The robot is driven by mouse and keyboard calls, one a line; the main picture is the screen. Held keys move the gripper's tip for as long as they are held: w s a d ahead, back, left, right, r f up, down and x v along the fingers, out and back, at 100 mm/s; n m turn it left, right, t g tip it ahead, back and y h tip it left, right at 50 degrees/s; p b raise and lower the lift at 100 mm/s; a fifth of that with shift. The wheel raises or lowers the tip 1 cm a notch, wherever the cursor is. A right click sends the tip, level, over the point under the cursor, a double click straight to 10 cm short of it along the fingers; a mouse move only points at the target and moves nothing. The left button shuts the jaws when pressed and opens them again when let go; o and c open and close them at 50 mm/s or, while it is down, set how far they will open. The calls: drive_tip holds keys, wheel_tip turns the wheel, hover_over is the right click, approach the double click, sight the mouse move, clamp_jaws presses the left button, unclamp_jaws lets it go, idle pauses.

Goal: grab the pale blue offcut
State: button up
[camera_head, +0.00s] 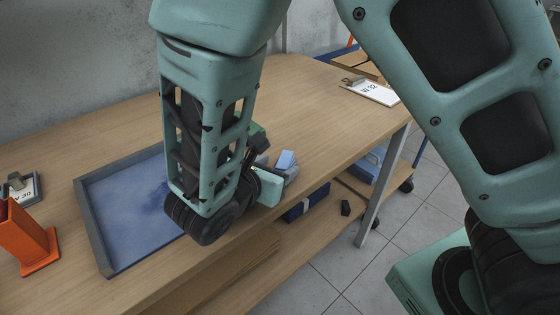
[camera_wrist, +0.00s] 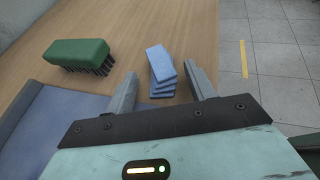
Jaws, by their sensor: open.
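The pale blue offcut (camera_wrist: 160,62) lies tilted on top of a small stack of darker blue pieces (camera_wrist: 163,92) in the wrist view. It also shows in the head view (camera_head: 286,158), near the table's front edge, just past my gripper. My gripper (camera_wrist: 161,70) is open, with one finger left of the stack and one right of it. Nothing is held. Whether the fingertips are level with the offcut or above it I cannot tell. In the head view my arm hides much of the gripper.
A green brush with black bristles (camera_wrist: 78,52) lies left of the stack. A blue tray with a grey rim (camera_head: 92,228) lies left of my gripper. The table edge is close on the right.

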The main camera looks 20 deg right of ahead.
drive_tip(key=shift+x, duration=0.8)
drive_tip(key=c, duration=1)
drive_tip(key=shift+c, duration=0.2)
